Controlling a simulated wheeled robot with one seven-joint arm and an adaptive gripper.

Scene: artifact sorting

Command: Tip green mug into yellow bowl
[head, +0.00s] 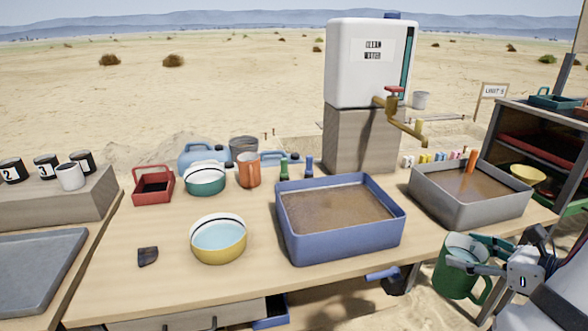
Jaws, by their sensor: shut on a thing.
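The green mug (452,272) is at the lower right of the head view, beyond the table's front right edge. My gripper (468,256) is shut on it, with its fingers at the mug's upper part.
A blue tub (345,250) of brown water stands between the bowl and my gripper. A grey tub (478,213) stands at the right. A teal bowl (205,186), a red-brown mug (248,172) and a red basket (153,199) are behind. A dark shard (147,257) lies left of the bowl.

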